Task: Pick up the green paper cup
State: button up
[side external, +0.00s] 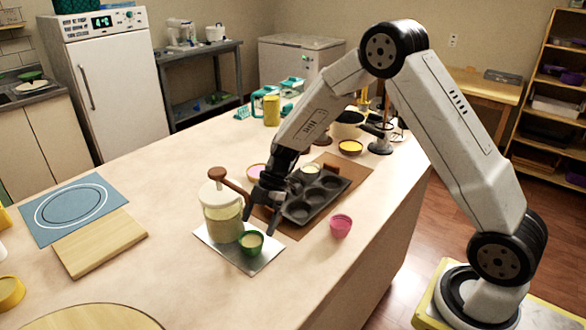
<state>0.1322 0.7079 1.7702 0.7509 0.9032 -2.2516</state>
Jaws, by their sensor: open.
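The green paper cup (251,242) stands upright on a grey metal sheet on the counter, with something pale inside it. It is beside a tall jar (222,213) with a pale lid and yellowish contents. My gripper (261,224) points down over the cup, its two dark fingers apart. One finger appears at the left of the cup and the other at its right. I cannot tell from this single view whether the fingers are level with the rim or touching the cup.
A dark muffin tray (322,200) lies behind my gripper on a brown mat. A pink cup (341,226) stands to the right. A wooden board (98,244) and blue mat (50,209) lie left.

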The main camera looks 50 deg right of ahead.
aim_at(250, 239)
jog(key=shift+a+f, duration=0.15)
jog(key=shift+f, duration=0.05)
jog(key=shift+x, duration=2.55)
jog(key=shift+r, duration=0.1)
jog(key=c, duration=1)
jog(key=shift+s, duration=0.1)
jog(key=shift+r, duration=0.8)
jog(key=s, duration=1.8)
